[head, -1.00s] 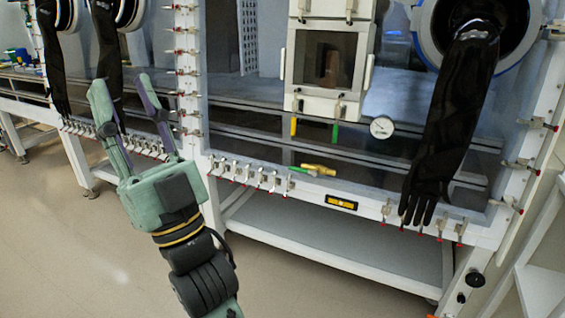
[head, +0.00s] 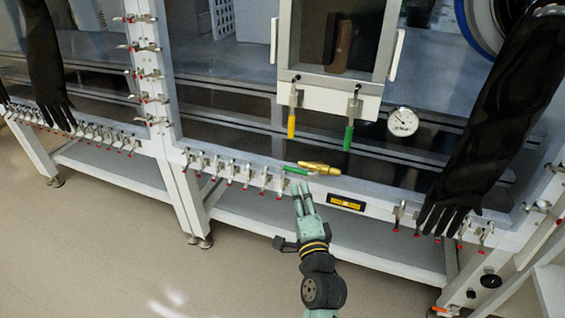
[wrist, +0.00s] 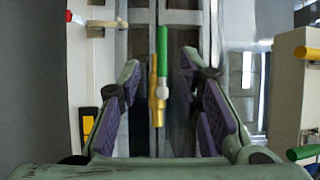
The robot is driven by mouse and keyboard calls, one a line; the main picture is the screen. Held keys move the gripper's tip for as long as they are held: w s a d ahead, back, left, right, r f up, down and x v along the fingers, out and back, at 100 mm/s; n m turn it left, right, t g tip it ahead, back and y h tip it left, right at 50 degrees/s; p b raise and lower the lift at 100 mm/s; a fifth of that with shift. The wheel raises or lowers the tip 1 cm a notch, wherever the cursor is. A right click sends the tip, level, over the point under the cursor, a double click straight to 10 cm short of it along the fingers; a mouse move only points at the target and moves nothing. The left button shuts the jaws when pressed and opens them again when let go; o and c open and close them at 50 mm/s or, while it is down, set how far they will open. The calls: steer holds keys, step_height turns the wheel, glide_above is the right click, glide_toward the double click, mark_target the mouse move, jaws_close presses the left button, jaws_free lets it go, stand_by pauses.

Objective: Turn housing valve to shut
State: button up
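The housing valve has a brass body (head: 320,167) and a green lever (head: 296,171), on the lower front frame of the glovebox. The lever points left, roughly in line with the body. In the wrist view the green lever (wrist: 162,48) and brass body (wrist: 156,105) lie between my fingers, with a pale round pivot where they meet. My gripper (head: 302,188) is just below the lever in the head view. In the wrist view my gripper (wrist: 160,70) is open, with gaps on both sides of the valve. Contact with the lever does not show.
Yellow (head: 292,122) and green (head: 349,136) handles hang under the small chamber door, left of a round gauge (head: 402,122). Toggle clamps (head: 232,172) line the frame to the left. A yellow level (head: 346,202) and a black glove (head: 490,130) are to the right.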

mark_target(293, 170)
steer(key=p+x, duration=0.2)
steer(key=x, duration=0.7)
steer(key=shift+w+a+r, duration=0.15)
steer(key=shift+w, duration=0.25)
steer(key=shift+c, duration=0.3)
jaws_close()
